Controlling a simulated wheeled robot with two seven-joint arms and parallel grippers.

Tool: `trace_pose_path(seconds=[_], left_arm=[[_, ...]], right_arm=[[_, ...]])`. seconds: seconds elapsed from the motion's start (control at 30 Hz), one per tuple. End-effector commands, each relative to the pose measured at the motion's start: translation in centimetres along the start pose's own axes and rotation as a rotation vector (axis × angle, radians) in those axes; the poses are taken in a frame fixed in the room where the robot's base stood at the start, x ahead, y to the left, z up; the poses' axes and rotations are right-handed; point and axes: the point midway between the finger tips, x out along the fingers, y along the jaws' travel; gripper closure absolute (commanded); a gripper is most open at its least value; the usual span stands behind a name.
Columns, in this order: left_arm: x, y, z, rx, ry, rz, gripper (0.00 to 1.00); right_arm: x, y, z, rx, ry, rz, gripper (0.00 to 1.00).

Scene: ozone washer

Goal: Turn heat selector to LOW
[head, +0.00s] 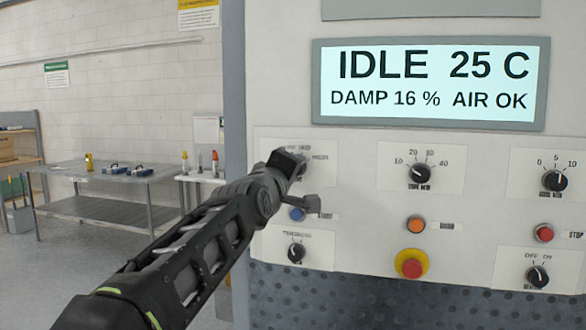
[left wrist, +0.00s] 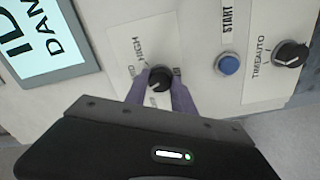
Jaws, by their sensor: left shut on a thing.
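The heat selector is a black round knob (left wrist: 159,77) on a white label plate in the left wrist view. The word HIGH is readable beside it; the other labels are partly covered or too small, and I cannot tell which one the pointer marks. My left gripper (left wrist: 158,92) has its two purple-grey fingers on either side of the knob, shut on it. In the head view my left gripper (head: 291,163) is at the upper-left plate of the panel and hides the knob. My right gripper is in neither view.
A display (head: 430,83) reads IDLE 25 C, DAMP 16 %, AIR OK. A blue START button (left wrist: 228,65) and a timer knob (left wrist: 291,54) are near the selector. Other knobs, an orange button (head: 416,225) and a red emergency button (head: 411,264) lie to the right. Metal tables stand at left.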

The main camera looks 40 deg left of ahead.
Motion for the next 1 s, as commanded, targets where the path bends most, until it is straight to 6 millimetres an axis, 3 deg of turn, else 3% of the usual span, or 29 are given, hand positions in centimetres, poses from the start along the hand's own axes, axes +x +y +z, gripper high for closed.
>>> trace_pose_path(seconds=[0.4,0.43,0.67,1.0], left_arm=[[-0.01,-0.01,-0.04,-0.007,0.001,0.000,1.00],[-0.01,-0.02,-0.03,-0.007,0.001,0.000,0.67],[0.00,-0.01,-0.02,-0.007,0.001,0.000,0.48],[-0.37,-0.04,0.09,-0.006,0.000,0.001,0.48]], right_arm=[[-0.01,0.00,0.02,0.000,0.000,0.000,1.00],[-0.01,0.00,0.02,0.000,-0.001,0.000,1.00],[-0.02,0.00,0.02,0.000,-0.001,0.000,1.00],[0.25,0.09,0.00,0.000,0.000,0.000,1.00]])
